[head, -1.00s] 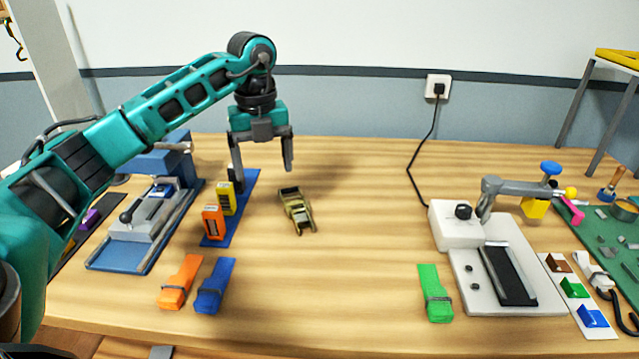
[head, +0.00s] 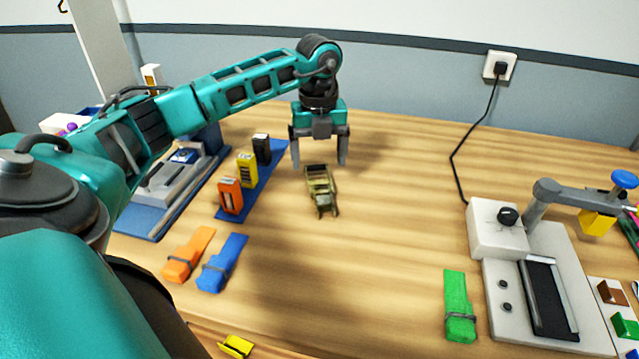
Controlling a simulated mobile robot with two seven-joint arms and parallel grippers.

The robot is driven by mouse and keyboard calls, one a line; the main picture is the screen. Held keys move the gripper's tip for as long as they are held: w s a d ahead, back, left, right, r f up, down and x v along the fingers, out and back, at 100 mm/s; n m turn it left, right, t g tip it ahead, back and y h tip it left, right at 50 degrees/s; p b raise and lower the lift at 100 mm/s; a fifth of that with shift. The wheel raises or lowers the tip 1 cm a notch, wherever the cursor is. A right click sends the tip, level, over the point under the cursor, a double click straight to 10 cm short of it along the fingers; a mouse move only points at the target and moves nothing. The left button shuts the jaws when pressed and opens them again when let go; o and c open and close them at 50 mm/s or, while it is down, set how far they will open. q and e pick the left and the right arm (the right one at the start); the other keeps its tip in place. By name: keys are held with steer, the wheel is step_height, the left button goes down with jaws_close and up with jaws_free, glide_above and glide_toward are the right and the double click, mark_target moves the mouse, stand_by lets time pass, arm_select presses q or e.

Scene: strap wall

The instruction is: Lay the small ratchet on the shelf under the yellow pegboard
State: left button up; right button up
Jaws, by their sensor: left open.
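The small ratchet (head: 321,190), an olive and metal buckle, lies on the wooden table near the middle of the head view. My left gripper (head: 320,163) hangs pointing down just behind and above it in the picture. Its two grey fingers are spread apart with nothing between them. The ratchet's far end shows between the fingertips; I cannot tell how high the fingers are above it. The yellow pegboard and its shelf are not in view. My right gripper is not in view.
A blue strip (head: 227,208) with orange, yellow and black blocks stands left of the ratchet. Orange (head: 189,254) and blue (head: 222,262) straps lie in front. A green strap (head: 459,305) and a white machine (head: 497,232) are at right. The table between is clear.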

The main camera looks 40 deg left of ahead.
mark_target(319, 181)
arm_select(q)
steer(key=f, duration=0.5)
steer(key=shift+s+d, duration=0.1)
steer(key=shift+d, duration=0.15)
steer(key=shift+c, duration=0.4)
steer(key=c, duration=1.2)
